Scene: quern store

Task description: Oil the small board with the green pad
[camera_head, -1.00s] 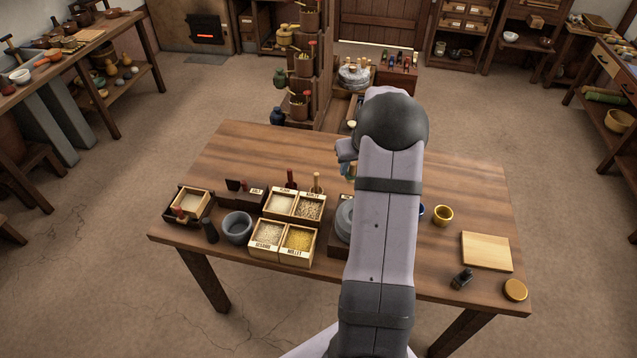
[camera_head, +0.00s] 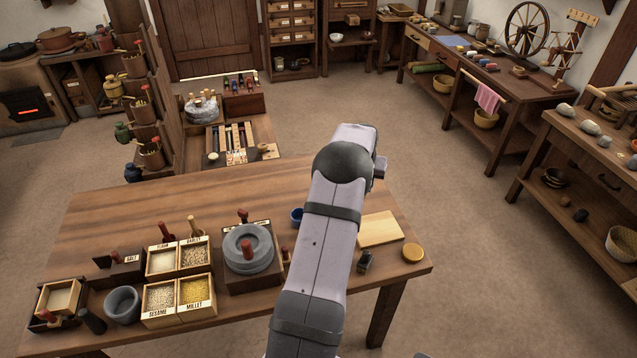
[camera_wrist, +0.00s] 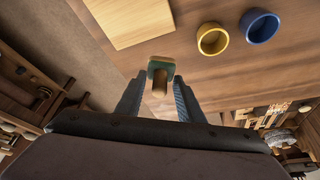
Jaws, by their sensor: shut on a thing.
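The small board (camera_head: 380,229) is a pale flat rectangle near the table's right end. It also shows at the top left of the wrist view (camera_wrist: 128,18). My gripper (camera_wrist: 160,84) is shut on the wooden handle of the green pad (camera_wrist: 161,66). The pad is held just off the board's near edge in the wrist view; whether it is level with the board I cannot tell. A yellow cup (camera_wrist: 202,41) and a blue cup (camera_wrist: 247,28) stand beside the board; their insides look dark. In the head view my arm hides the gripper, the pad and the yellow cup.
A stone quern (camera_head: 249,264), labelled grain boxes (camera_head: 178,317) and a grey mortar (camera_head: 122,305) fill the left front. The table's back (camera_head: 190,200) is clear.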

